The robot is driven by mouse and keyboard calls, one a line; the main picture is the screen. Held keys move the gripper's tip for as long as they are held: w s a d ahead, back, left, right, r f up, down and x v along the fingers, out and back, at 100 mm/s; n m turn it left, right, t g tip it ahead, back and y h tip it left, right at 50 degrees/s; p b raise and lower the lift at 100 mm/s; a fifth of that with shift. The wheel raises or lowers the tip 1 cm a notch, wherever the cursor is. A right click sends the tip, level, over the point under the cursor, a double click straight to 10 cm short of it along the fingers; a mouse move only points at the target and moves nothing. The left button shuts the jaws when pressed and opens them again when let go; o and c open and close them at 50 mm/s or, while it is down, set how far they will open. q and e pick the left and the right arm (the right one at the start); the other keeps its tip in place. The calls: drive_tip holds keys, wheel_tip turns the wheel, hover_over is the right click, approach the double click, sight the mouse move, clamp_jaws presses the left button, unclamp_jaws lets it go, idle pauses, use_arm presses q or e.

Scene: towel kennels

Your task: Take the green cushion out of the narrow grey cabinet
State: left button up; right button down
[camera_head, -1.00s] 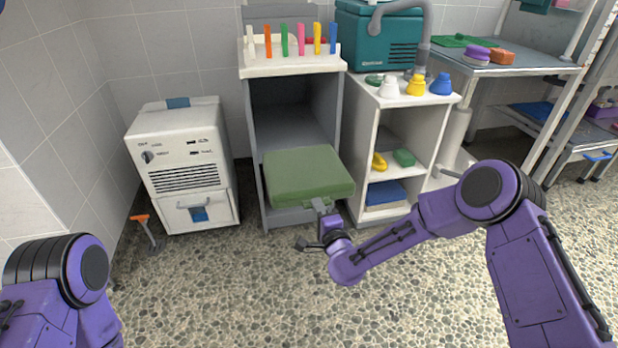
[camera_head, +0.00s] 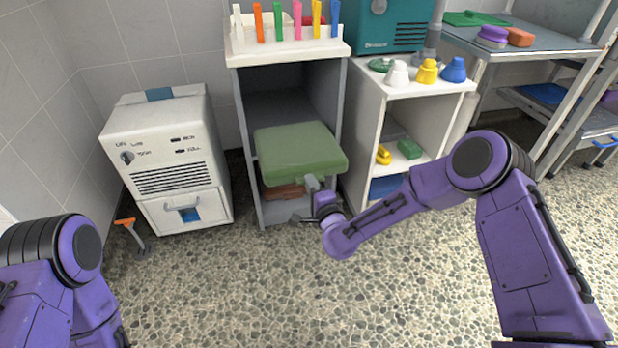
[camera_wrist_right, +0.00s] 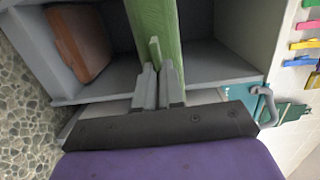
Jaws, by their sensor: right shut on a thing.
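The green cushion (camera_head: 298,150) sticks out of the front of the narrow grey cabinet (camera_head: 247,150), at about mid height of its opening. My right gripper (camera_head: 312,184) is shut on the cushion's front edge. In the right wrist view the fingers (camera_wrist_right: 158,84) pinch the green cushion (camera_wrist_right: 154,25) between them. The cushion's back part lies inside the cabinet opening. My left arm (camera_head: 60,275) shows at the lower left, but its gripper is out of the picture.
A brown thing (camera_head: 284,191) lies low in the cabinet under the cushion. A white machine (camera_head: 170,150) stands left and a white open shelf (camera_head: 358,140) stands right. A rack of coloured clips (camera_head: 288,46) tops the cabinet. The pebbled floor (camera_head: 250,290) in front is clear.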

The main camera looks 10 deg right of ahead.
drive_tip(key=s+r+p, duration=0.1)
drive_tip(key=s+p, duration=0.1)
drive_tip(key=s, duration=1.1)
wheel_tip(320, 180, up, 14)
drive_tip(key=s+p, duration=0.1)
drive_tip(key=p, duration=1)
drive_tip(key=shift+s+d, duration=0.35)
drive_tip(key=shift+s, duration=0.05)
